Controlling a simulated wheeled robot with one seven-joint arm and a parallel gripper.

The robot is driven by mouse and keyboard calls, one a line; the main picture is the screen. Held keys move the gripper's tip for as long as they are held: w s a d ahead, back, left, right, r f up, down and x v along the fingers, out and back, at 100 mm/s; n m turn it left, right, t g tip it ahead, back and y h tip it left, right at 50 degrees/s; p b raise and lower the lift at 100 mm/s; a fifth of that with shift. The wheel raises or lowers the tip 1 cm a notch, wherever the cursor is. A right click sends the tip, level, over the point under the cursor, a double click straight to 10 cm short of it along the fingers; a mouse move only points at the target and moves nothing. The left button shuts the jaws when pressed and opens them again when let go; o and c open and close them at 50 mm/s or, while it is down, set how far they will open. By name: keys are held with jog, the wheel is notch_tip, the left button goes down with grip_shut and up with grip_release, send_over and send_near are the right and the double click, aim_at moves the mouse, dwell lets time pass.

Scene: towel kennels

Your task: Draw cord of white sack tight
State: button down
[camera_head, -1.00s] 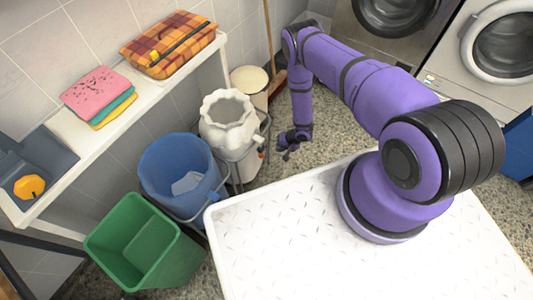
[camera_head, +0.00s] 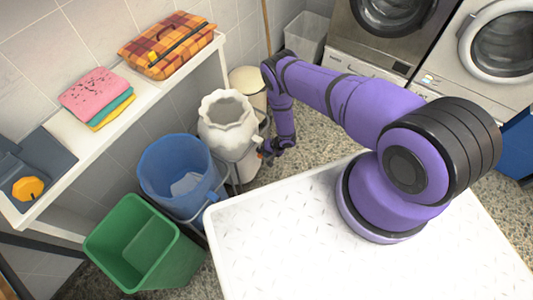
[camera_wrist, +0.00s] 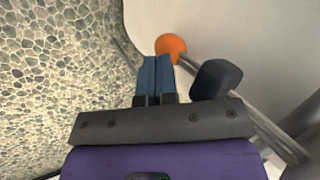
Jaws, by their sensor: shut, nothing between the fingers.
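The white sack (camera_head: 228,138) stands upright with its gathered mouth open, in a metal frame in the head view. Its pale side also fills the upper right of the wrist view (camera_wrist: 230,30). An orange ball-shaped piece (camera_wrist: 171,44) shows against the sack, just beyond my fingertips. I cannot tell whether they touch. My gripper (camera_wrist: 157,62) is shut and empty, with its blue fingers together. In the head view my gripper (camera_head: 268,151) is low at the sack's right side. A dark rounded piece (camera_wrist: 216,79) is right of the fingers. No cord can be clearly made out.
A grey metal bar (camera_wrist: 262,124) runs close to the right of my fingers. A blue bin (camera_head: 165,162) and a green bin (camera_head: 126,236) stand left of the sack. A cream bin (camera_head: 247,82) is behind it. Speckled floor (camera_head: 312,122) is open to the right.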

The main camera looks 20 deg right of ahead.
jog(key=shift+f, duration=2.25)
